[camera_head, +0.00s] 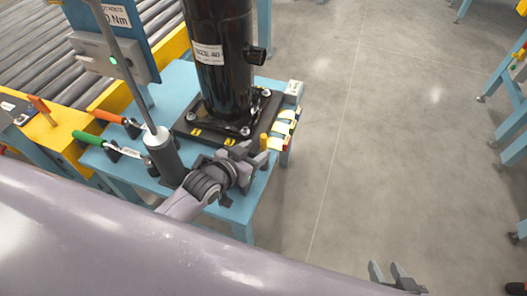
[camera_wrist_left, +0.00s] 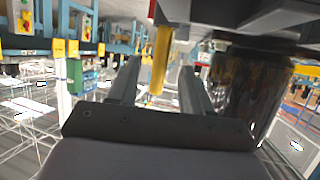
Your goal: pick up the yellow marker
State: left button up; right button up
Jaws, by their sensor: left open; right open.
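The yellow marker (camera_head: 263,141) stands upright near the front right corner of the blue table, beside the black compressor's base. In the left wrist view the marker (camera_wrist_left: 160,62) shows between the two fingers of my left gripper, with a gap on either side. My left gripper (camera_head: 254,157) is open at the table's right edge, right by the marker. Its fingers (camera_wrist_left: 159,68) are apart and do not visibly touch the marker. The marker's far end is hidden in the left wrist view. My right gripper (camera_head: 398,272) is open and empty at the bottom, over the floor.
The black compressor (camera_head: 222,60) stands on the blue table (camera_head: 180,85). A grey cylinder (camera_head: 165,153) and orange- and green-handled tools (camera_head: 88,138) are on the left. The floor (camera_head: 370,130) to the right is clear.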

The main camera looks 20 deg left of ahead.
aim_at(262, 148)
pick_arm(q)
jog(key=b+x, duration=0.1)
jog(key=x, duration=0.2)
jog(key=shift+w+f, duration=0.25)
jog(key=shift+w+d+f+b, duration=0.2)
jog(key=shift+w+b, duration=0.1)
jog(key=shift+w, duration=0.25)
jog(key=c, duration=0.9)
jog(key=shift+r, duration=0.1)
